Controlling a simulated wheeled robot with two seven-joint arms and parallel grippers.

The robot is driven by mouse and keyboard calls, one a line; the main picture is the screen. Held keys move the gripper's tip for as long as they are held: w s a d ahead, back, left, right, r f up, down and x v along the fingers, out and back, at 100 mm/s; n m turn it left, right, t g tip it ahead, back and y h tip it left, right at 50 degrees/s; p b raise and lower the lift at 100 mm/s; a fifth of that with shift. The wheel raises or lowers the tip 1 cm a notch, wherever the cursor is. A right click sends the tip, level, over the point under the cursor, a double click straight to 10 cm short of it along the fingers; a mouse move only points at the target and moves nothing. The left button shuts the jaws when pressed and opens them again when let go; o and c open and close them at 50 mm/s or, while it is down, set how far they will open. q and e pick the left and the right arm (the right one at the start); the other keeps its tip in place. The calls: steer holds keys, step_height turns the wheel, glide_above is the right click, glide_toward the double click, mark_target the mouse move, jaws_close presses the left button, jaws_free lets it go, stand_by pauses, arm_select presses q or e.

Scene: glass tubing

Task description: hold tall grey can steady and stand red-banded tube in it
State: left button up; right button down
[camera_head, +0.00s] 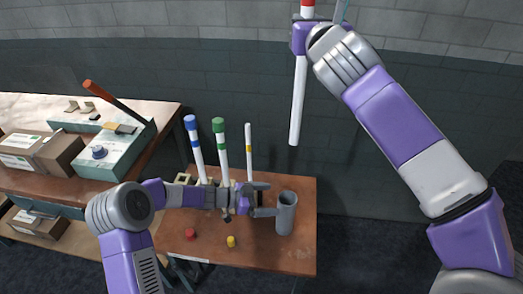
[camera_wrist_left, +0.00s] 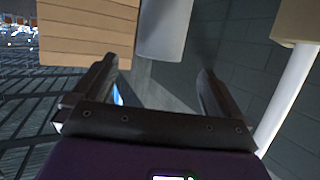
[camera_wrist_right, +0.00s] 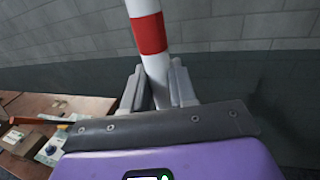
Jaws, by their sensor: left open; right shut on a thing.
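The tall grey can (camera_head: 286,214) stands upright at the right side of the small brown table. My left gripper (camera_head: 268,199) is open beside it on its left, with its fingers pointing towards it. In the left wrist view the can (camera_wrist_left: 165,28) shows just ahead, between the finger lines and apart from them. My right gripper (camera_wrist_right: 158,82) is shut on the white red-banded tube (camera_head: 299,100). The tube hangs nearly upright, high above and behind the table, its lower end well clear of the can. Its red band (camera_wrist_right: 150,34) sits just above the fingers.
A blue-banded tube (camera_head: 195,150), a green-banded tube (camera_head: 221,150) and a thin yellow-banded tube (camera_head: 248,160) stand left of the can, behind my left forearm. A red piece (camera_head: 191,234) and a yellow piece (camera_head: 231,241) lie in front. A workbench (camera_head: 160,112) with boxes stands left.

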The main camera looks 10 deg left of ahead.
mark_target(295, 199)
arm_select(q)
steer(key=x, duration=1)
steer(key=shift+r, duration=0.1)
steer(key=c, duration=1.1)
